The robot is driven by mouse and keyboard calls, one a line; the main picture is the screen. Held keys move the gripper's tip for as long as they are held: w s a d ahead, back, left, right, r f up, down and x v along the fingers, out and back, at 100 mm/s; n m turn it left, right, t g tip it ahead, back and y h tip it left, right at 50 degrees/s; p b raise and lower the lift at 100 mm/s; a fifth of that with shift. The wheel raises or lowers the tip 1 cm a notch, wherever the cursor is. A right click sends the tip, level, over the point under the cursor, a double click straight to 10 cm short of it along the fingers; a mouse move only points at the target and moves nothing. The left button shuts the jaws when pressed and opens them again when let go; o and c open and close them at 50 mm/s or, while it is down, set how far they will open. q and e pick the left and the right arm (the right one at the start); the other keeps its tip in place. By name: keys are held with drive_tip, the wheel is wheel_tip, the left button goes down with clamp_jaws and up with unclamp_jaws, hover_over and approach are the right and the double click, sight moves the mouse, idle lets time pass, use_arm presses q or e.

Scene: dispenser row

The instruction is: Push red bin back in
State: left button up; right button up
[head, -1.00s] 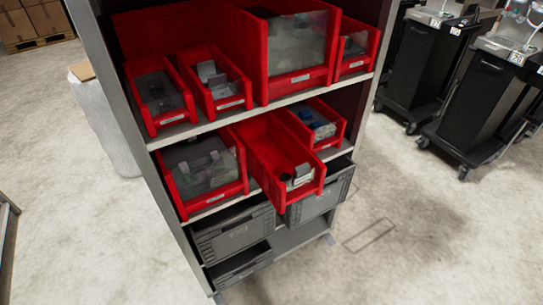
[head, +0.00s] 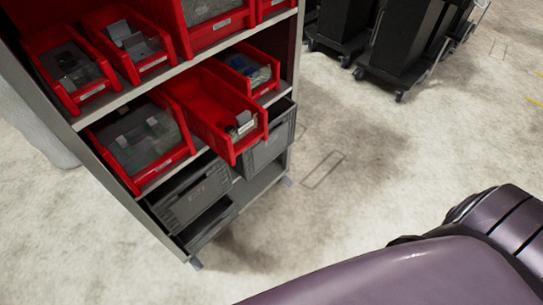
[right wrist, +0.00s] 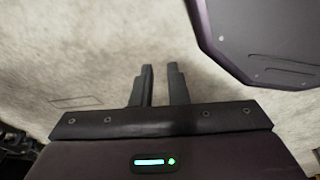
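The red bin (head: 205,109) on the second shelf sticks out past the shelf's front edge and past the bins beside it. It tilts slightly down at the front and holds a few small dark and grey items (head: 240,124). My right gripper (right wrist: 160,75) shows in the right wrist view with floor behind it. Its two fingers stand a narrow gap apart with nothing between them. It is away from the bin, and the bin is not in the wrist view. My left gripper is in neither view.
The grey shelf unit (head: 113,104) holds other red bins (head: 140,140) on both sides and above. Grey crates (head: 190,195) sit below. Black carts (head: 400,45) stand at the back right. The floor (head: 340,130) right of the shelf is clear. My purple arm fills the lower right.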

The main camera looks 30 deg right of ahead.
drive_tip(key=w+d+r+t, duration=0.1)
drive_tip(key=w+r, duration=0.1)
drive_tip(key=w, duration=0.1)
drive_tip(key=w+d+r+t, duration=0.1)
drive_tip(key=w+r, duration=0.1)
drive_tip(key=w, duration=0.2)
drive_tip(key=w+d+r+t, duration=0.1)
drive_tip(key=w+r, duration=0.1)
drive_tip(key=w, duration=0.2)
drive_tip(key=shift+d+r+t, duration=0.2)
drive_tip(key=shift+d+t, duration=0.2)
clamp_jaws()
drive_tip(key=n+t+y+p, duration=0.1)
drive_tip(key=n+t+y, duration=0.1)
drive_tip(key=t+y, duration=0.65)
approach(250, 145)
drive_tip(key=w+a+t+h+b, duration=0.1)
drive_tip(key=w+b, duration=0.1)
drive_tip(key=w+a+f+t+h+b, duration=0.1)
drive_tip(key=w+a, duration=0.1)
drive_tip(key=shift+b, duration=0.4)
drive_tip(key=shift+w+a+r, duration=0.15)
drive_tip(key=shift+w+a, duration=0.05)
drive_tip(key=shift+w, duration=0.2)
